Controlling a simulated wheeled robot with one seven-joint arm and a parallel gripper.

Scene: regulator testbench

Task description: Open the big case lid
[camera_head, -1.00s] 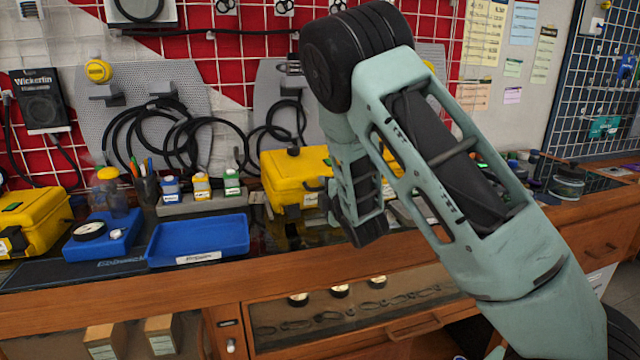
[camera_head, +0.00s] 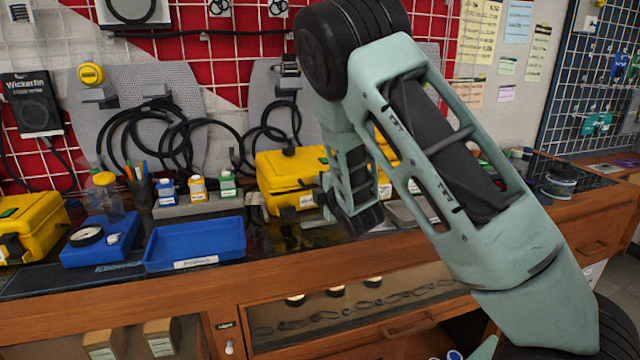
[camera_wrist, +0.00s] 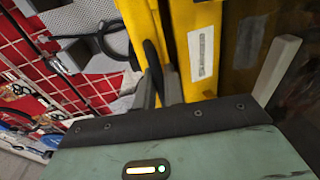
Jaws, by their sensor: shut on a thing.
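The big yellow case (camera_head: 287,178) stands on the bench in the middle of the head view, partly behind my arm. Its lid looks closed there, though its right side is hidden. In the wrist view, the yellow case (camera_wrist: 222,75) fills the upper middle, with a pale label on one face and a dark seam beside it. My gripper (camera_wrist: 160,82) has its two grey fingers close together, shut on a slim black part (camera_wrist: 153,62) at the case, which looks like a latch or handle.
A blue tray (camera_head: 196,243), a blue gauge stand (camera_head: 100,240) and a smaller yellow case (camera_head: 30,230) are on the left of the bench. Small bottles (camera_head: 197,188) stand behind the tray. A clear round container (camera_head: 560,182) is at right. Cables hang on the wall behind.

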